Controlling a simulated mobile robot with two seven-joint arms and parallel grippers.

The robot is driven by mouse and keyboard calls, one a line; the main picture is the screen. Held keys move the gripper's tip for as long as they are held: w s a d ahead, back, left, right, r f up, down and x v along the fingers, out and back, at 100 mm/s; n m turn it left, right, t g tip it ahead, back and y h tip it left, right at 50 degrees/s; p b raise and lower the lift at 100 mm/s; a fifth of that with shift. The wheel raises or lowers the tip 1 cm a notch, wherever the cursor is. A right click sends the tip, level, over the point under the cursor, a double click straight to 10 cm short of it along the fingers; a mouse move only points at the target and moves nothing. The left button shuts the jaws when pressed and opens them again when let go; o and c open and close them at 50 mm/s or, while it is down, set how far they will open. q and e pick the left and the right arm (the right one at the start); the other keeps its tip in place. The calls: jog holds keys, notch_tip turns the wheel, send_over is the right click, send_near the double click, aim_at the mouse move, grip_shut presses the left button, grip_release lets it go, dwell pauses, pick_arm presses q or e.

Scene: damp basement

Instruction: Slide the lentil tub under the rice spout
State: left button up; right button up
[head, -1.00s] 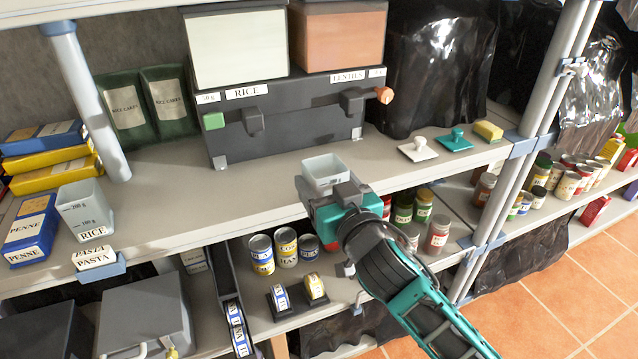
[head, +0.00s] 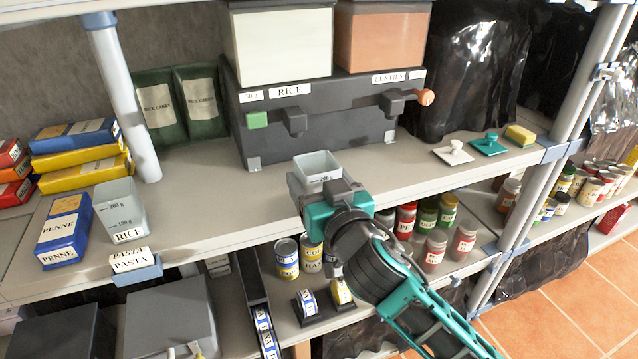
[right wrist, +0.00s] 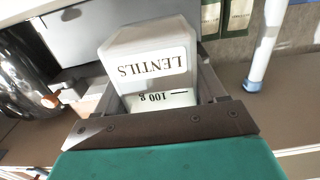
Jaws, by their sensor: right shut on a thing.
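The lentil tub (head: 318,165), a small pale translucent measuring cup, stands near the shelf's front edge. Its LENTILS label shows upside down in the right wrist view (right wrist: 150,62). My right gripper (head: 325,188) is shut on the tub from the front, a finger on either side. The rice spout (head: 294,122) is a dark grey nozzle on the dispenser front, beside a green lever (head: 257,120). The tub is in front of this spout and a little to its right. The lentil spout (head: 395,102), with an orange knob, is farther right. My left gripper is not in view.
A white stamp-like piece (head: 453,152), a teal one (head: 489,144) and a yellow sponge (head: 520,135) lie right. The shelf between is clear.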

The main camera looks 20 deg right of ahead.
jog(key=shift+w+a+f+b, duration=0.1)
jog(key=shift+w+f+b, duration=0.25)
jog(key=shift+w, duration=0.4)
jog(key=shift+w+d+f+b, duration=0.1)
jog(key=shift+w+f+b, duration=0.3)
jog(key=shift+w, duration=0.35)
jog(key=shift+w+a+f+b, duration=0.1)
jog(key=shift+w+f+b, duration=0.25)
jog(key=shift+w, duration=0.4)
jog(key=shift+w+a+f+b, duration=0.1)
jog(key=shift+w+b, duration=0.25)
jog(key=shift+w, duration=2.7)
jog(key=shift+f+b, duration=0.35)
jog(key=shift+b, duration=0.05)
jog(key=o, duration=1.3)
jog(key=shift+f, duration=0.1)
jog(key=shift+o, duration=0.2)
